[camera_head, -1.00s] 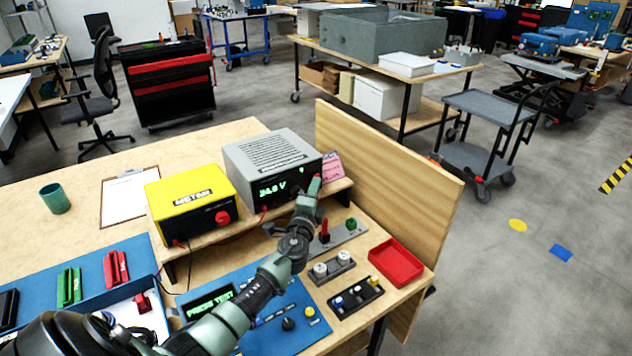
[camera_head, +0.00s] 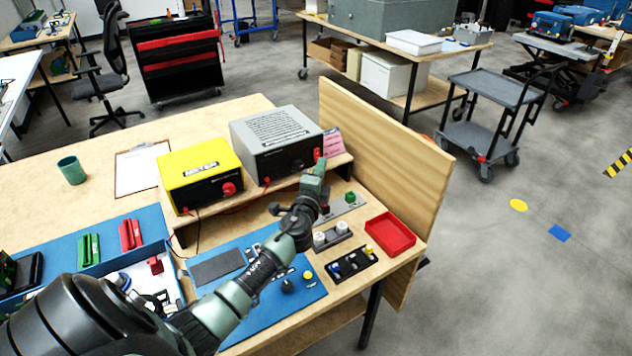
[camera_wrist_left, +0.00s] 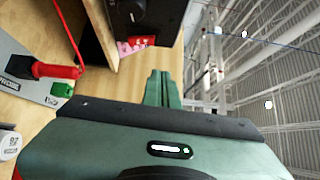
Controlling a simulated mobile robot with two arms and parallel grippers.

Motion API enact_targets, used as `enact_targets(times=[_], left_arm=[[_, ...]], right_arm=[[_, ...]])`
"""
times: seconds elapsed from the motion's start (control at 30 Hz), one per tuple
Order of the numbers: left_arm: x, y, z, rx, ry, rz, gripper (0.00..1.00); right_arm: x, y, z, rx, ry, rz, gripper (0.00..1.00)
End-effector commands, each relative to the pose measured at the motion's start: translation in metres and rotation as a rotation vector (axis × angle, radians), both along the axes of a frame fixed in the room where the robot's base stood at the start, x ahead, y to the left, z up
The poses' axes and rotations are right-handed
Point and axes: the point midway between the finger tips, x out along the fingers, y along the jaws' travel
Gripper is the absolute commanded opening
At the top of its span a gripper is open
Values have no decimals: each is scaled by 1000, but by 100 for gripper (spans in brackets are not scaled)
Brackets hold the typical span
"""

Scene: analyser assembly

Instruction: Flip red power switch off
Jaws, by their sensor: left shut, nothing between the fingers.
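The grey power supply (camera_head: 275,140) stands on the raised wooden shelf. Its display is dark. The red power switch (camera_head: 318,154) is at the right end of its black front face. My left gripper (camera_head: 319,165) is shut and empty, with its fingertips just below and in front of the red switch; I cannot tell whether they touch it. In the left wrist view the shut green fingers (camera_wrist_left: 159,86) point up past the supply's dark face (camera_wrist_left: 148,20). The switch's exact tilt is too small to read. My right gripper is out of view.
The yellow meter (camera_head: 200,173) stands left of the supply. Below are a blue panel with a blank grey display (camera_head: 217,266), a red tray (camera_head: 390,234) and small connector blocks (camera_head: 350,264). A wooden side board (camera_head: 385,145) rises to the right of the supply.

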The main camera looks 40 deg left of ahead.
Motion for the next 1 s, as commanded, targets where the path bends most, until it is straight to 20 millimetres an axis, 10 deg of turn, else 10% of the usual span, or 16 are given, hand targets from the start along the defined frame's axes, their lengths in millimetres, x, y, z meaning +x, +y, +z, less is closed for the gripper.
enact_targets(times=[0.4, 1.0], left_arm=[[-59, -23, 9, 0, 1, 0, 0], [-67, -26, 11, 0, 1, 0, 0]], right_arm=[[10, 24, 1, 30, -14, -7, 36], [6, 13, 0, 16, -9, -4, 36]])
